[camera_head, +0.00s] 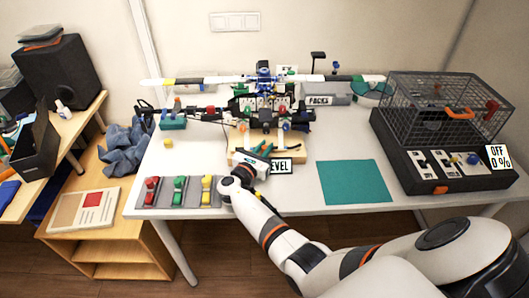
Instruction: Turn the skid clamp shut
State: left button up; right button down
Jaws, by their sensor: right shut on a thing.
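A model helicopter (264,82) stands on a wooden stand (292,153) at the back middle of the table. My right gripper (262,148) reaches in from the lower right to the front of this stand. Its fingers are shut at the stand, below the helicopter's skids, where the skid clamp is. The gripper hides most of the clamp, so I cannot tell how far it is turned. Part of a LEVEL sign (281,166) shows just right of the gripper. My left gripper is not in view.
A teal mat (353,182) lies bare right of the stand. A wire cage (446,102) on a black control box (457,170) fills the table's right end. Red, green and yellow parts stand on grey trays (164,193) at the front left. A grey PACKS box (325,98) stands behind.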

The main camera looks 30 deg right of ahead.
jog(key=shift+m+g, duration=0.4)
jog(key=c, duration=1.3)
grip_release()
jog(key=shift+c, duration=0.2)
jog(key=b+v, duration=0.1)
jog(key=v, duration=1.1)
jog(key=shift+f, duration=0.2)
